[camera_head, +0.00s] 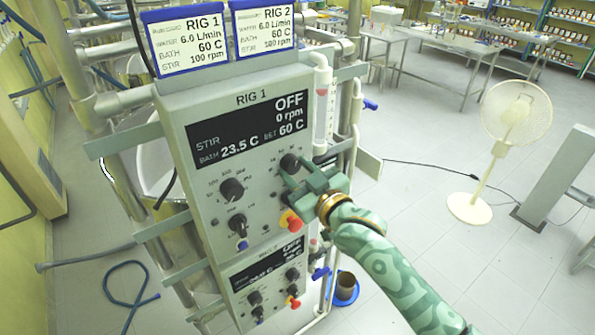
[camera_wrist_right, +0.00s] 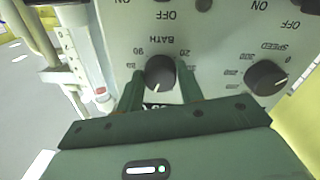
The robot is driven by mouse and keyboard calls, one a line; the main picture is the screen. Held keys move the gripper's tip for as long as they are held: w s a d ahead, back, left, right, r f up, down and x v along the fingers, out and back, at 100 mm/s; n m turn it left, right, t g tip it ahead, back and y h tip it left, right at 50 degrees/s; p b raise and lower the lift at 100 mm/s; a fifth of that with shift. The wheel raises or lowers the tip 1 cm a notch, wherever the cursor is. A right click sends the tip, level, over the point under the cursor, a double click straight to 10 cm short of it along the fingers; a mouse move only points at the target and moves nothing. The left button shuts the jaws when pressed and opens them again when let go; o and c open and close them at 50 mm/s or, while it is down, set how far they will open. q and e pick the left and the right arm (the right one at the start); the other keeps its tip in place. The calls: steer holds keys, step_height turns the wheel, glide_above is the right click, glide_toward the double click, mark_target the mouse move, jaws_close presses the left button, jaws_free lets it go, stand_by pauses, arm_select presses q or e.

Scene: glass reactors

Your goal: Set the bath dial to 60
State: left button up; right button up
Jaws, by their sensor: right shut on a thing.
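The bath dial (camera_head: 290,162) is a round black knob on the upper right of the grey RIG 1 panel (camera_head: 207,165). In the right wrist view the bath dial (camera_wrist_right: 160,72) sits between the two green fingers of my right gripper (camera_wrist_right: 159,80), under the upside-down word BATH. My right gripper (camera_head: 296,180) is shut on this dial. The display (camera_head: 248,130) above reads OFF, 0 rpm, BATH 23.5 C and SET 60 C. My left gripper is not in view.
A speed dial (camera_head: 232,190) is left of the bath dial; a red-and-yellow knob (camera_head: 291,220) is just below my gripper. The RIG 2 panel (camera_head: 268,285) is lower. Cards (camera_head: 186,40) on top list BATH 60 C. A white fan (camera_head: 515,115) stands on open floor at right.

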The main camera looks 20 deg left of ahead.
steer(key=shift+f, duration=0.15)
steer(key=o, duration=1)
steer(key=shift+d, duration=0.1)
steer(key=b+v, duration=0.3)
steer(key=v, duration=1.3)
steer(key=shift+s, duration=0.15)
